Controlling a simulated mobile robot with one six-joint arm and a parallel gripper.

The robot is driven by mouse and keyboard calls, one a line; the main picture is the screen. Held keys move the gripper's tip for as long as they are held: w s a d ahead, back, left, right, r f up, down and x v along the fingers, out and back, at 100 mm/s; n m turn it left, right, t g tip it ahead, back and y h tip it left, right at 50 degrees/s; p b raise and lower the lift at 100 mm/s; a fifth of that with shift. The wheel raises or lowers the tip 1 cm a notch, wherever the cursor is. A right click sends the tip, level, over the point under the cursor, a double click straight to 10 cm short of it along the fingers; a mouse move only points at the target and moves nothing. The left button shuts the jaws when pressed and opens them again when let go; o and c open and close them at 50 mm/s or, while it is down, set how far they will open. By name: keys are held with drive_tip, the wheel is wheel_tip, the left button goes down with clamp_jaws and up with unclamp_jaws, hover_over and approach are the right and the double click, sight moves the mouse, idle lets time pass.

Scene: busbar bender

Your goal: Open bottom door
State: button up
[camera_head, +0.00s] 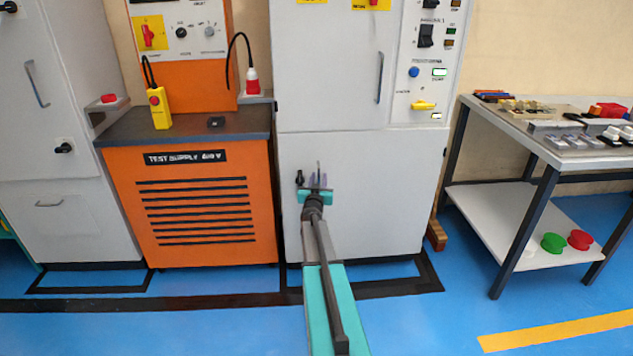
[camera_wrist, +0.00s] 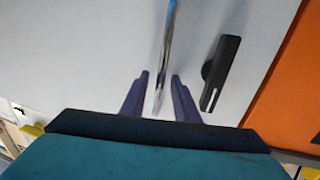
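The bottom door (camera_head: 372,195) is the pale grey lower panel of the middle cabinet, and it looks shut. A thin metal bar handle (camera_head: 318,168) and a black turn handle (camera_head: 300,178) sit near its left side. My gripper (camera_head: 316,184) is in front of the door at the bar. In the wrist view, the two purple fingers of my gripper (camera_wrist: 159,95) are apart, with the end of the metal bar (camera_wrist: 166,50) between them and a gap on each side. The black turn handle (camera_wrist: 221,72) is right of the fingers there, tilted in the picture.
An orange test supply unit (camera_head: 195,240) stands directly left of the cabinet. A table (camera_head: 500,125) with parts on top and a lower shelf stands to the right. A brown block (camera_head: 436,235) is on the floor by the cabinet's right side. Blue floor in front is clear.

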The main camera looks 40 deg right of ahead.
idle(0.3)
clamp_jaws()
